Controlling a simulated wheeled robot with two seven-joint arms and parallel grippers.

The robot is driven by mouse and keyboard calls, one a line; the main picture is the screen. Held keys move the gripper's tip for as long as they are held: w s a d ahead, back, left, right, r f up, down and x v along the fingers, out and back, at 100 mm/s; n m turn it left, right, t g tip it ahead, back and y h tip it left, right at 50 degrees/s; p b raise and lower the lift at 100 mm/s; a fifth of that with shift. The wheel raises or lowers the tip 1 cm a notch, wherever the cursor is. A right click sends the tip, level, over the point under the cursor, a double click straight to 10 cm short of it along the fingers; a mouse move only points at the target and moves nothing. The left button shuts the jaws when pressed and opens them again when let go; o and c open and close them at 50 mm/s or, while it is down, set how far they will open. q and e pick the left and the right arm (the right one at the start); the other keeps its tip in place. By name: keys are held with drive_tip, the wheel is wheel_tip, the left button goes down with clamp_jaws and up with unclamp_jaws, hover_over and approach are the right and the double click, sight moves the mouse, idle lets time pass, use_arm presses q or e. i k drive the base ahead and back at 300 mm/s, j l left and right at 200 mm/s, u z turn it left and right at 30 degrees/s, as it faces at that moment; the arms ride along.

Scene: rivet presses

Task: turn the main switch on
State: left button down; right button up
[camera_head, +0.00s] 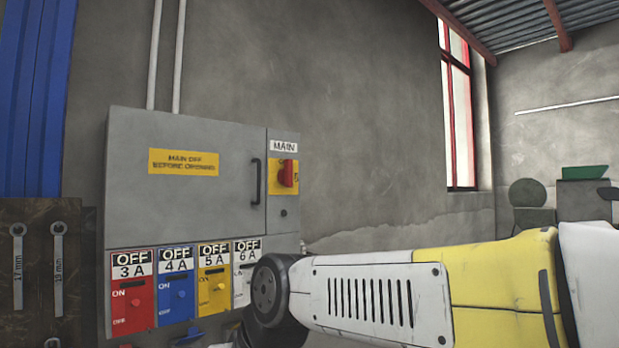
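The main switch (286,174) is a red knob on a yellow plate under a "MAIN" label, at the upper right of a grey electrical cabinet (125,185). The knob looks roughly upright, and the small marks beside it are too small to read. My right arm (370,295) reaches in from the right across the bottom, below and to the right of the switch, with its dark joint (268,290) in front of the cabinet's lower right corner. Neither gripper can be seen, and nothing is touching the switch.
Below the cabinet door are red (133,300), blue (176,295), yellow (215,287) and white (240,285) breaker panels labelled "OFF"; my arm partly hides the white one. A dark handle (256,182) stands out left of the switch. Wrenches (58,270) hang at left. The space before the switch is clear.

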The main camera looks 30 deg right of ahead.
sight(284, 176)
drive_tip(key=z, duration=1.05)
